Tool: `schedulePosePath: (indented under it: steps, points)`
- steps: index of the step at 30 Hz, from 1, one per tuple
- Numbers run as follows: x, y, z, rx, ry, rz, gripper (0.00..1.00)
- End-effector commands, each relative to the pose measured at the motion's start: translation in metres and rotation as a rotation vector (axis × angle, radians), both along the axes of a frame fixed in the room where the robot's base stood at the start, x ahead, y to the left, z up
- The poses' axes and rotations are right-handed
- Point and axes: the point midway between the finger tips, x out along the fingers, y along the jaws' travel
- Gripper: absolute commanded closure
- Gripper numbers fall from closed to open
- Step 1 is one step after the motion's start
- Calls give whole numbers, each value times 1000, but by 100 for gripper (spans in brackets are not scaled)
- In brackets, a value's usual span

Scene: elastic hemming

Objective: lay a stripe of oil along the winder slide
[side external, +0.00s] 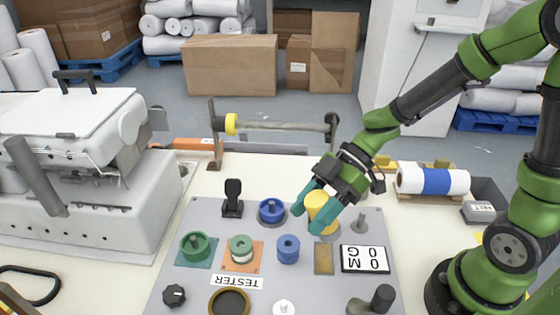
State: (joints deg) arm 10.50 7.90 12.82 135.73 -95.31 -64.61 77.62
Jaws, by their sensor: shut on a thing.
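My gripper (317,214) is low over the right part of the grey panel (190,275). Its teal fingers are closed on the two sides of a yellow cylinder (321,207). I cannot tell whether the cylinder rests on the panel or is just above it. A grey bar with a yellow collar (276,126) runs between two upright posts behind the panel. I cannot tell whether this is the winder slide. No oil bottle can be made out, and no oil stripe is visible.
A white machine (80,205) stands left. A white roll with a blue band (433,181) lies right.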

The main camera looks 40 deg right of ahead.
Motion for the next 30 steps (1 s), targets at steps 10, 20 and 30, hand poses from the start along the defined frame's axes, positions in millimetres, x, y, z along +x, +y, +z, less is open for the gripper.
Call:
schedulePosePath:
  steps: [10,20,30]
  points:
    - [1,10,-8,108,-88,153,85]
    - [-27,8,9,265,-126,698,85]
    - [-36,3,15,338,-143,780,85]
